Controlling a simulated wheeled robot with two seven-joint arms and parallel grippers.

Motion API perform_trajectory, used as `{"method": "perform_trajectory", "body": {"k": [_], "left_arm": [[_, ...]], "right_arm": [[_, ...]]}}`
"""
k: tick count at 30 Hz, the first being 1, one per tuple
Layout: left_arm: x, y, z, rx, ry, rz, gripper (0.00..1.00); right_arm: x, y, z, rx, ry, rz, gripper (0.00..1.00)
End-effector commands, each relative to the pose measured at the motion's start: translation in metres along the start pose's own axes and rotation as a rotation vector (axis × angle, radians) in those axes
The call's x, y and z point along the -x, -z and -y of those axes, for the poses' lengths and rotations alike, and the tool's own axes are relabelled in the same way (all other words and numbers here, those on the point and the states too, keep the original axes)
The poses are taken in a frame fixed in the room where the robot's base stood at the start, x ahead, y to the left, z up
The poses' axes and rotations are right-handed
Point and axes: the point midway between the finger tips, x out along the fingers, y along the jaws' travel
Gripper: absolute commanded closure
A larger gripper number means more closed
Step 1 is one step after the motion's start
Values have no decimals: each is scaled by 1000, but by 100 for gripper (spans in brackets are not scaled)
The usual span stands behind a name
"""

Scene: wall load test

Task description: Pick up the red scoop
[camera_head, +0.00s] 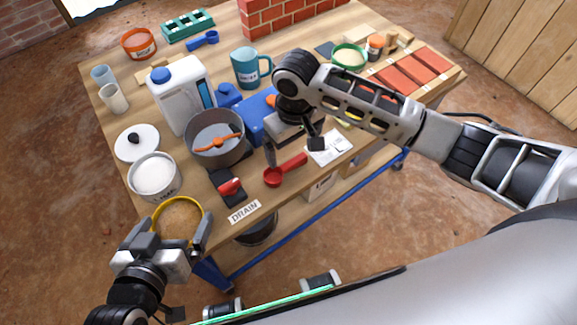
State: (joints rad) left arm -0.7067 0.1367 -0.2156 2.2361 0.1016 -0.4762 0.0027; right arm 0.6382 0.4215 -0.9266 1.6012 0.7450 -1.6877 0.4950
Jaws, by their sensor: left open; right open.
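The red scoop (284,171) lies near the front edge of the wooden table, its round cup at the left and its handle pointing up to the right. My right gripper (294,150) is open just above and behind the scoop, with one finger at each side of its handle in the picture. I cannot tell whether it touches the scoop. My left gripper (176,232) is open at the table's front left corner, around or in front of a yellow-rimmed round container (181,205).
A grey pot (215,137) with an orange stirrer, a white jug (178,95) and a white tub (154,176) stand left of the scoop. A teal mug (247,68) stands behind. A DRAIN label (244,212) marks the front edge. Brick samples (408,74) lie far right.

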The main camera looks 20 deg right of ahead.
Motion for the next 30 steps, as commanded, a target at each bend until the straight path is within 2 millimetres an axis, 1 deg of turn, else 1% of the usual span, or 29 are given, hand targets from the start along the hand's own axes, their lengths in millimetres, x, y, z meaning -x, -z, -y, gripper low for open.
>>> {"method": "perform_trajectory", "body": {"k": [1, 6, 9, 12, 18, 20, 21, 23, 30], "left_arm": [[-1, -3, 0, -1, 0, 1, 0], [-4, -7, 1, -5, -1, -3, 0], [-3, -5, 0, -7, -2, -10, 0], [-2, -3, 0, -8, -3, -17, 0], [-2, -3, 0, -8, -4, -15, 0], [-2, -3, 0, -8, -4, -14, 0], [-2, -3, 0, -8, -4, -14, 0], [-2, -4, 0, -8, -4, -13, 0], [-2, -5, 0, -7, -4, -10, 0]], "right_arm": [[-8, -1, 1, 1, 0, 3, 7], [-35, -3, 4, 0, 0, 3, 7], [-45, -3, 3, 0, -1, 2, 7], [-49, -2, 3, 0, -1, 0, 7], [-48, -2, 3, 1, -1, 0, 7], [-48, -2, 3, 1, -1, 0, 23], [-48, -2, 3, 1, -1, 0, 34], [-48, -2, 3, 1, -1, 0, 51], [-48, -2, 3, 1, -1, 0, 52]]}}
